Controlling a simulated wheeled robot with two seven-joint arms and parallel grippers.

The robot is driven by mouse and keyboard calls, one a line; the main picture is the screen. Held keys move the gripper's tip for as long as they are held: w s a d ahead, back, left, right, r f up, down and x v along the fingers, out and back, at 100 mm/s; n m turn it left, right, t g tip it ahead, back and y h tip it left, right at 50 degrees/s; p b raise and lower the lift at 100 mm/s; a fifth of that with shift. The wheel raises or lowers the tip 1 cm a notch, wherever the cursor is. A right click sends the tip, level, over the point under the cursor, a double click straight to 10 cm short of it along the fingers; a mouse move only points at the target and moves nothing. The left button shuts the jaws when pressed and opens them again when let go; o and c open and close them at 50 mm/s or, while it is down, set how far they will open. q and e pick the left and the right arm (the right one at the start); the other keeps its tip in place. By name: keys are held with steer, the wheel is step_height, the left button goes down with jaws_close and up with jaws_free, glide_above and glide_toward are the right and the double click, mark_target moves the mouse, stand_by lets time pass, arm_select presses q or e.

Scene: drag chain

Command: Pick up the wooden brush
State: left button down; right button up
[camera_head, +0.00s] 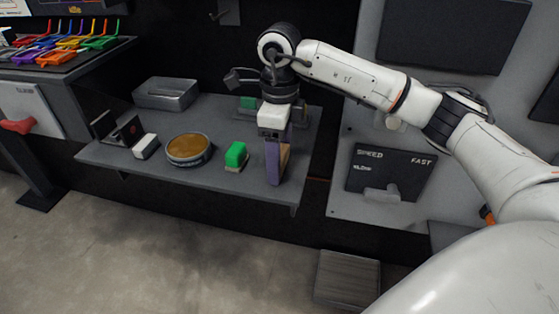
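My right arm comes in from the right, and its gripper (274,148) points down at the right end of the grey shelf. Right below its white wrist stands an upright tan, wood-coloured piece (284,158), which looks like the wooden brush, with a purple-grey face on its left side. The gripper is at its top, but the fingers are too small and overlapped to show whether they close on it. To the left, a brush with a green top and a pale base (236,156) stands on the shelf. My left gripper is out of view.
The grey shelf (215,186) also holds a round tin (188,150) with tan contents, a white block (146,146), a dark box (122,131) and a metal tray (166,94). A panel with a speed lever (382,193) is at right. A slatted box (347,278) is on the floor.

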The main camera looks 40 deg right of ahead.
step_height(320, 180, up, 10)
steer(key=shift+r+p, duration=0.1)
steer(key=shift+p, duration=0.4)
